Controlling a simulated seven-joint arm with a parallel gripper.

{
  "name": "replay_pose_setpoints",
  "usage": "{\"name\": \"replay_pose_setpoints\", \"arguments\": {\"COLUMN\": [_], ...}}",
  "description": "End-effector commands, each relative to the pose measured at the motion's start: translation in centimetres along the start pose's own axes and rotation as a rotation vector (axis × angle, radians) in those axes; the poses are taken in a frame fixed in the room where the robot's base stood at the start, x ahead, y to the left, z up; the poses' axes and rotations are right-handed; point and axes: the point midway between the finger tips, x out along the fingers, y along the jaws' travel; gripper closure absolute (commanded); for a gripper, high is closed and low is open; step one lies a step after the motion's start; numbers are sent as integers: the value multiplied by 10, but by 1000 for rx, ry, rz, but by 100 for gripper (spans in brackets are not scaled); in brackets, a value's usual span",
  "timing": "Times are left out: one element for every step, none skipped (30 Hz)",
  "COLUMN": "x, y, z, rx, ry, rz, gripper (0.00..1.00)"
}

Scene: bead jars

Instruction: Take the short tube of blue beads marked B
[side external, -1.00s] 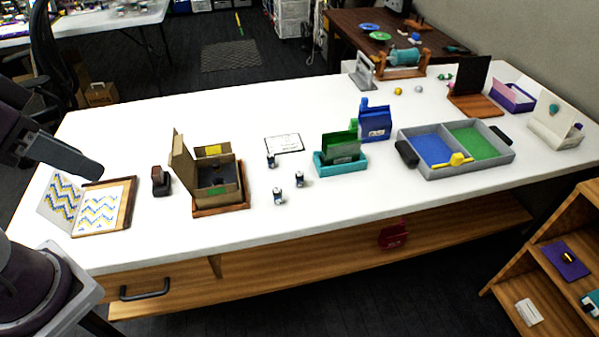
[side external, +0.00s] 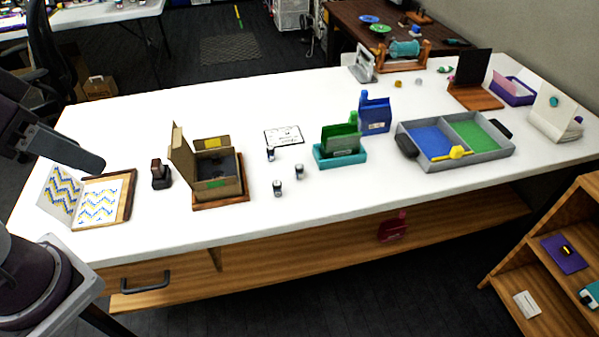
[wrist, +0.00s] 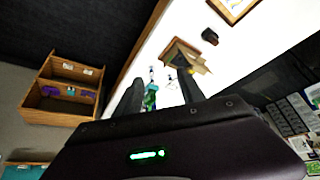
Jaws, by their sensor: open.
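Three small tubes with dark and pale parts stand apart on the white table in the side external view: one at the back (side external: 271,153), one at the front (side external: 277,187) and one to the right (side external: 300,171). Their marks, bead colours and relative lengths are too small to tell. My gripper (wrist: 160,77) shows in the wrist view with its two fingers apart and nothing between them. Small pale shapes, probably the tubes, show far beyond the fingertips. My gripper is well away from the table objects.
A cardboard box (side external: 183,155) stands left of the tubes, and a teal tray (side external: 326,162) with green packets stands right. A white card (side external: 284,137) lies behind them. A grey two-part tray (side external: 480,157) is farther right. The table in front of the tubes is clear.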

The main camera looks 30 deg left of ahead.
Motion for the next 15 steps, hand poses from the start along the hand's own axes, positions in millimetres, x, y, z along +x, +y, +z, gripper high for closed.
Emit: {"name": "replay_pose_setpoints", "arguments": {"x": [0, 0, 0, 0, 0, 0, 0, 0, 2, 4, 9, 17, 26, 36, 54], "y": [0, 0, 0, 0, 0, 1, 2, 4, 7, 10, 13, 18, 22, 25, 28], "z": [0, 0, 0, 0, 0, -3, -8, -16, -30, -44, -60, -84, -102, -120, -143], "rx": [0, 0, 0, 0, 1, 10, 23, 46, 90, 133, 182, 253, 310, 366, 441], "ry": [0, 0, 0, 0, 0, -5, -12, -24, -44, -62, -81, -105, -119, -134, -148], "rz": [0, 0, 0, 0, 0, 4, 11, 21, 42, 63, 87, 123, 152, 181, 220], "gripper": [53, 53, 53, 53, 53, 53, 53, 53, 53, 53, 53, 53, 53, 53, 53]}}
